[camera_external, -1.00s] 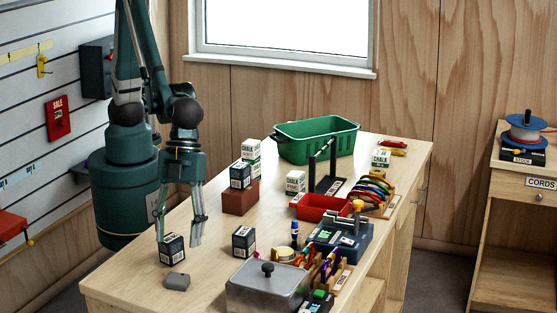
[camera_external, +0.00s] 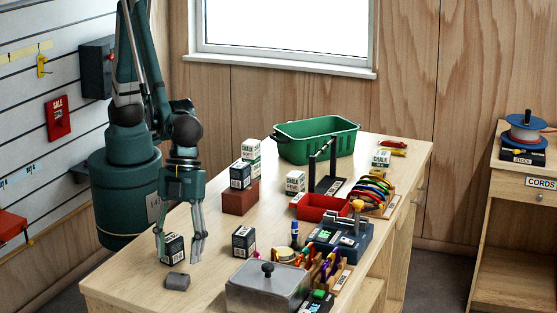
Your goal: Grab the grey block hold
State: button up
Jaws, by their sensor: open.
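The grey block hold (camera_external: 177,282) is a small dark grey block lying on the wooden table near its front left edge. My gripper (camera_external: 178,258) is open, pointing down, with its fingers spread. In the picture its fingertips are just above the grey block, with nothing visible held. A dark chalk box (camera_external: 173,249) shows between the fingers, just behind the grey block in the picture. I cannot tell how high the fingertips are above the table.
Another dark box (camera_external: 243,242) stands to the right of the gripper. A lidded metal tin (camera_external: 267,287) is at the front right. A red-brown block (camera_external: 240,197) with boxes, and a green basket (camera_external: 316,139), stand farther back. Bare table (camera_external: 130,288) lies left of the grey block.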

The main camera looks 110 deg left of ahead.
aim_at(173, 281)
jog(key=shift+d+f, duration=0.1)
jog(key=shift+f, duration=0.1)
dwell(0.3)
jog(key=shift+x, duration=2.55)
jog(key=shift+w, duration=0.1)
jog(key=shift+c, duration=0.7)
jog(key=c, duration=0.8)
